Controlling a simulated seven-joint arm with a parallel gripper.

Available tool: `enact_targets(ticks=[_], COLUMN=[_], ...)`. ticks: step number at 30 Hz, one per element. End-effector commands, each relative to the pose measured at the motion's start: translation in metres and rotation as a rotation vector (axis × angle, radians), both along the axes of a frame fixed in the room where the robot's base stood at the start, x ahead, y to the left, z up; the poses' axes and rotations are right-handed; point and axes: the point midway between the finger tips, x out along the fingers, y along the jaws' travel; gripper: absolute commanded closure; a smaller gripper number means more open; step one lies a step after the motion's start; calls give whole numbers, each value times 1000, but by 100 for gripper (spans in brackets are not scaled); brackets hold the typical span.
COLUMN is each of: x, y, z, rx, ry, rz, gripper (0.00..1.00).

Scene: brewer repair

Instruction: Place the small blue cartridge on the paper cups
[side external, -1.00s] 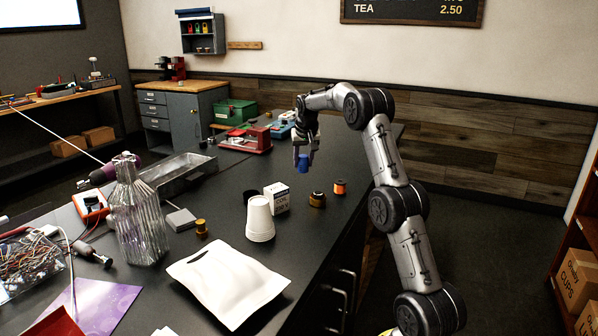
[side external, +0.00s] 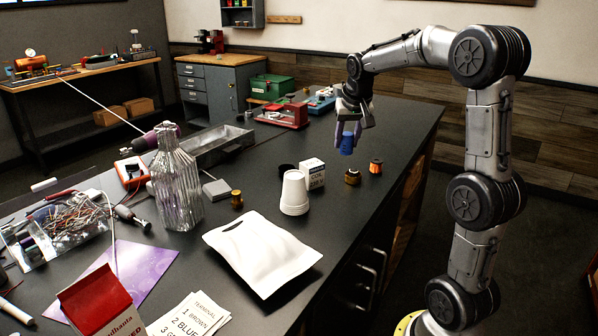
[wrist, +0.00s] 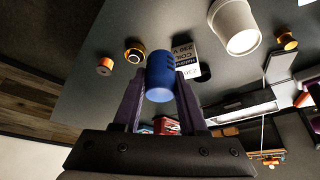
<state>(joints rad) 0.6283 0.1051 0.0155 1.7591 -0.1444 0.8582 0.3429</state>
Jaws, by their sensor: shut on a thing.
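The small blue cartridge (side external: 347,144) is held between the fingers of my gripper (side external: 350,130), above the table. In the wrist view the cartridge (wrist: 160,77) sits between the two fingertips of my gripper (wrist: 160,85). The white paper cups (side external: 294,192) stand upside down in a stack on the dark table, left of and nearer the camera than my gripper. They also show in the wrist view (wrist: 236,26) at the upper right. The cartridge is apart from the cups.
A small white labelled box (side external: 313,174) stands right behind the cups. A brass-and-dark piece (side external: 352,177) and an orange-and-dark piece (side external: 376,166) stand to their right. A white pouch (side external: 262,255) lies in front, and a clear ribbed bottle (side external: 175,185) stands to the left.

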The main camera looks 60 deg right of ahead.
Motion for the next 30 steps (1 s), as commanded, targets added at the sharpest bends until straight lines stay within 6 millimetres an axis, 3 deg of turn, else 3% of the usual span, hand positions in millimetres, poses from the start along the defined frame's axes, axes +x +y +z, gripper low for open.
enact_targets(ticks=[1,6,9,13,20,30], x=[-2,-15,-21,-24,-3,66], y=[23,86,113,133,133,102], z=[14,45,59,73,67,30], rx=[-4,-4,-3,-1,2,3], ry=[-7,-5,-4,-2,5,6], rz=[37,147,204,255,276,275], gripper=[100,100,100,100,100,100])
